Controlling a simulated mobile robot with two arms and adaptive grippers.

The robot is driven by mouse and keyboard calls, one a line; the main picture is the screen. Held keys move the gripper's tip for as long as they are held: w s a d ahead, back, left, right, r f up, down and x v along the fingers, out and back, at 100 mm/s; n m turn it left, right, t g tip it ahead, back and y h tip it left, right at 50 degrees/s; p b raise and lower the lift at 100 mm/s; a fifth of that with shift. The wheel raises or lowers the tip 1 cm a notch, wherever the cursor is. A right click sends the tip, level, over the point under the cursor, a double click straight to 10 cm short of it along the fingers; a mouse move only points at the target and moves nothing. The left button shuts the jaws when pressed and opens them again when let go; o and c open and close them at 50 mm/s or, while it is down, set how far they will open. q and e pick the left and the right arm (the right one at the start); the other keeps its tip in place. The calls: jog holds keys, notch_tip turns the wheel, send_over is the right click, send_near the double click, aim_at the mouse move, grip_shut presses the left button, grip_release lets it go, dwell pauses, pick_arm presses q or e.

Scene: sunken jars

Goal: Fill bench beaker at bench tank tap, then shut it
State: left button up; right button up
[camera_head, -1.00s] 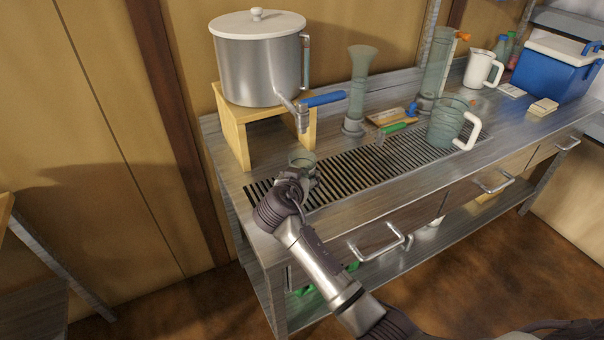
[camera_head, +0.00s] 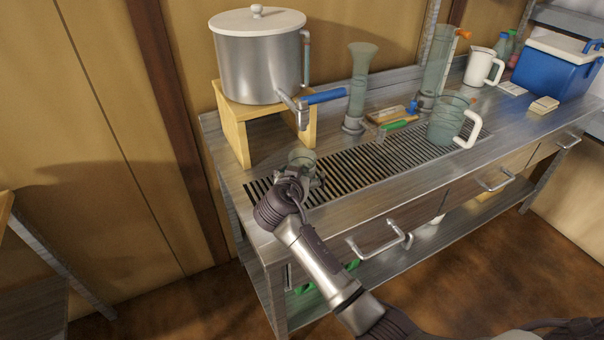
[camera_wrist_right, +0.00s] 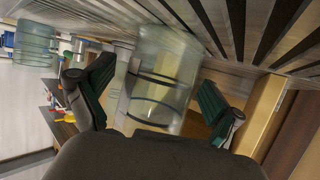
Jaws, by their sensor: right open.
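The bench tank (camera_head: 259,62), a steel pot with a pale lid, stands on a wooden stand. Its tap (camera_head: 300,108) has a blue lever (camera_head: 325,96) that points to the right. A small clear beaker (camera_head: 302,158) stands on the slotted drain grate below the tap. My right gripper (camera_head: 304,181) is at the near side of this beaker. In the right wrist view the beaker (camera_wrist_right: 160,75) is between the open fingers of the gripper (camera_wrist_right: 155,102), with gaps at both sides. The beaker looks empty. My left gripper is out of view.
A clear jug with a white handle (camera_head: 446,122) stands on the right part of the grate (camera_head: 370,160). Two tall cylinders (camera_head: 357,90), a white jug (camera_head: 480,66) and a blue cool box (camera_head: 556,70) stand farther back. The wooden stand (camera_head: 236,132) is close by at the left.

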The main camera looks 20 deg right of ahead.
jog(key=shift+s+a, duration=0.15)
jog(key=v, duration=0.7)
